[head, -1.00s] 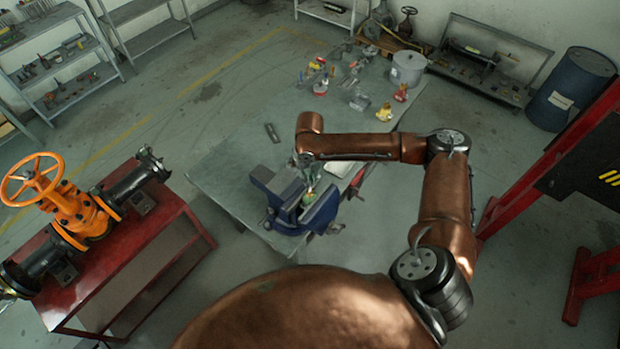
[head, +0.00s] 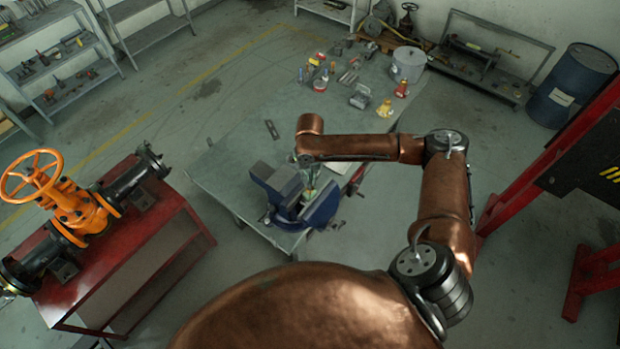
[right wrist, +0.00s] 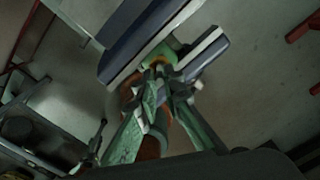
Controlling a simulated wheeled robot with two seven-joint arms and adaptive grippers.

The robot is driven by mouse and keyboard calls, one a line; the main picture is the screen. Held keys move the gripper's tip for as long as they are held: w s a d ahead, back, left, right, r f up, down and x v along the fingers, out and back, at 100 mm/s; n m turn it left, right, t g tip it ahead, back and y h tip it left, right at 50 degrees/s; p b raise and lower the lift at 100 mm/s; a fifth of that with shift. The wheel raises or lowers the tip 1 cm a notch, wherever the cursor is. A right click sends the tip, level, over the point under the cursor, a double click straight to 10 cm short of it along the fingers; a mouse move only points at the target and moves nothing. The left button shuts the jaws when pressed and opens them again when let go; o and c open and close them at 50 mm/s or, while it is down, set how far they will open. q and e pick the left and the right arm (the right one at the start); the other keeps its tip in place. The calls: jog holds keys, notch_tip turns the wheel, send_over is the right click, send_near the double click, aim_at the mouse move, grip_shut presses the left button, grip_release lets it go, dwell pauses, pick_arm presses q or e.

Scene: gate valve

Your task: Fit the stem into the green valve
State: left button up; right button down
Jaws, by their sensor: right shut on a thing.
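The green valve (right wrist: 157,61) sits between the jaws of the blue vise (head: 326,207) at the near end of the workbench; the vise also shows in the right wrist view (right wrist: 150,38). In the head view the green valve (head: 309,192) is small and partly covered by my gripper. My right gripper (head: 307,181) points down over the vise. In the right wrist view its fingertips (right wrist: 163,75) are closed together right at the valve, on the small brass-coloured stem, which is mostly hidden by them. I cannot tell how deep the stem sits. My left gripper does not show.
The workbench (head: 232,165) holds a flat metal bar (head: 271,130), a grey pot (head: 408,65), a yellow part (head: 384,110) and several small items at its far end. An orange gate valve (head: 75,207) on a red stand is at left. The bench's left middle is mostly clear.

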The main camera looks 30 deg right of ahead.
jog(key=shift+f, duration=0.45)
jog(key=c, duration=2)
grip_release()
jog(key=shift+o, duration=0.2)
notch_tip(320, 180, up, 12)
